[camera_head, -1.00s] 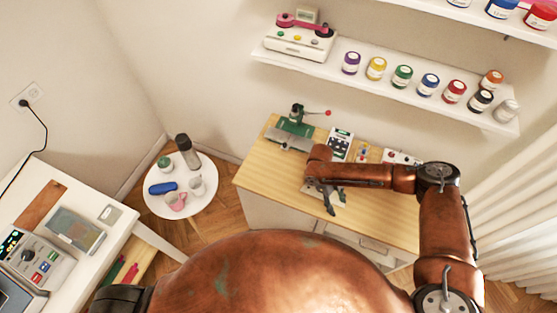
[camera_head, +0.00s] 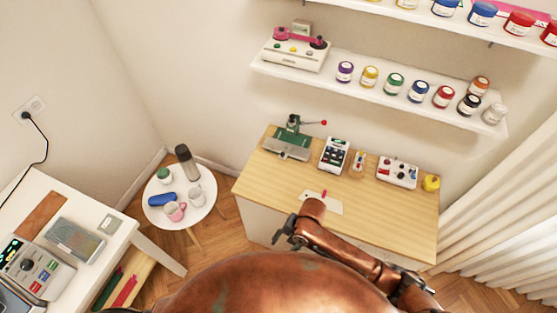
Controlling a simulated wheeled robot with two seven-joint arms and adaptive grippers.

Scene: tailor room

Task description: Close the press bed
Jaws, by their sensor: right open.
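The small press (camera_head: 292,126) stands at the back left of the wooden cabinet top. It has a green body and a lever ending in a red knob (camera_head: 324,122). Its flat bed (camera_head: 287,147) is at the front, low against the body; at this size I cannot tell whether it is fully shut. My right gripper (camera_head: 284,232) is open and empty, at the front edge of the cabinet, well apart from the press. Nothing covers the press. My left gripper is not in view.
On the wooden top (camera_head: 260,180) are a dark-faced device (camera_head: 334,154), a white control box (camera_head: 397,171), a yellow item (camera_head: 431,183) and a white card (camera_head: 322,203). A shelf with jars (camera_head: 395,84) hangs above. A round table (camera_head: 157,217) stands left.

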